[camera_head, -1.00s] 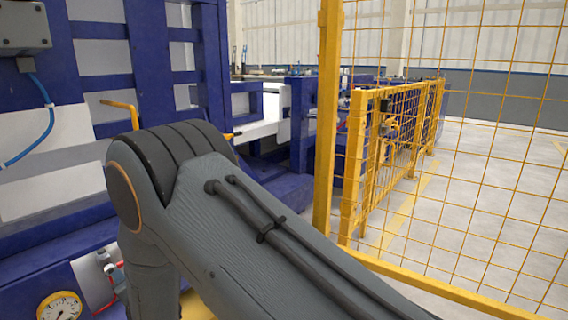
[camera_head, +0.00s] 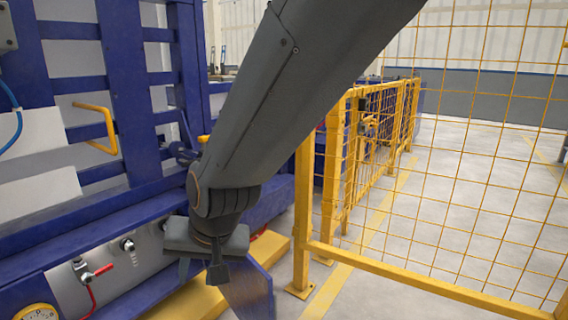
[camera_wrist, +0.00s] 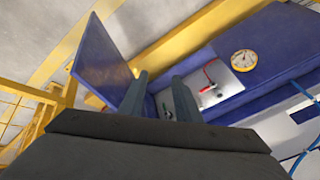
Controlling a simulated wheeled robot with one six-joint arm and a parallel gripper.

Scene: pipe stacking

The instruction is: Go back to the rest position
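My gripper (camera_head: 200,272) hangs at the end of my arm in the head view, low and left of the middle. It is in front of the blue machine (camera_head: 120,205), above the yellow floor beam (camera_head: 205,300). No pipe can be made out in any view.
A yellow mesh fence (camera_head: 440,200) stands on the right, with its post close to my arm. A gauge (camera_wrist: 243,60) and a red-handled valve (camera_head: 98,272) are on the machine's front. A blue plate (camera_head: 250,292) is close by my gripper. Grey floor lies beyond the fence.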

